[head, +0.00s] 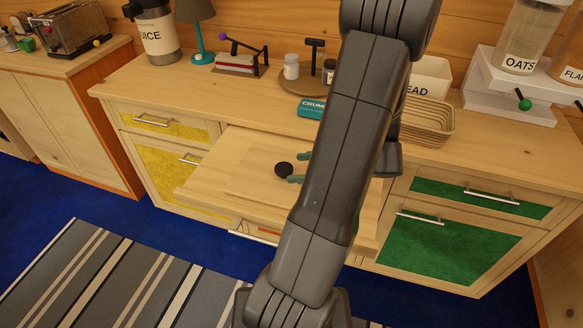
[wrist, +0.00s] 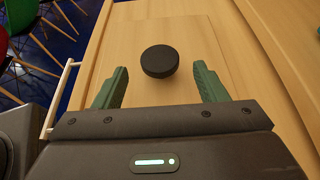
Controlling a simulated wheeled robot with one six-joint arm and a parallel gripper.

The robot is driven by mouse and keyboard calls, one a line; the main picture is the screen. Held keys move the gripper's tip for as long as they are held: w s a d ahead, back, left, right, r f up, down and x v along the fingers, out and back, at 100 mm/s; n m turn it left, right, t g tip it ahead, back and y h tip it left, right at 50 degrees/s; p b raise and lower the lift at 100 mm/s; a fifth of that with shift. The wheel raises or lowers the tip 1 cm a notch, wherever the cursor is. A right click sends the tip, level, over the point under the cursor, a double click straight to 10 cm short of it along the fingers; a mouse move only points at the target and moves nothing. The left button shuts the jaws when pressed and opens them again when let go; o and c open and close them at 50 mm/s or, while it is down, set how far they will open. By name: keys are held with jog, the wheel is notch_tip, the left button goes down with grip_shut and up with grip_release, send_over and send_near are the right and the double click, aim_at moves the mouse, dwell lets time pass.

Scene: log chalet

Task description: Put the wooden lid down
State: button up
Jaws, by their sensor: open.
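The wooden lid (head: 252,176) is a flat, pale rectangular panel with a round black knob (head: 284,169). It lies flat on a pale pull-out board (head: 200,187) below the counter; my arm hides its right part in the head view. In the wrist view the lid (wrist: 205,38) lies under my gripper, with the knob (wrist: 159,61) in front of and between the finger tips. My gripper (head: 296,168) is open, its green fingers (wrist: 158,80) on either side of the knob line with clear gaps. Nothing is held.
The counter behind holds a round tray (head: 291,87) with jars, a teal crumb box (head: 311,107), a lamp (head: 200,45), a juice dispenser (head: 157,38) and a wicker basket (head: 428,125). Green-fronted drawers (head: 450,250) stand at right. A striped rug (head: 110,285) covers floor in front.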

jog(key=v, duration=0.8)
jog(key=shift+d, duration=0.15)
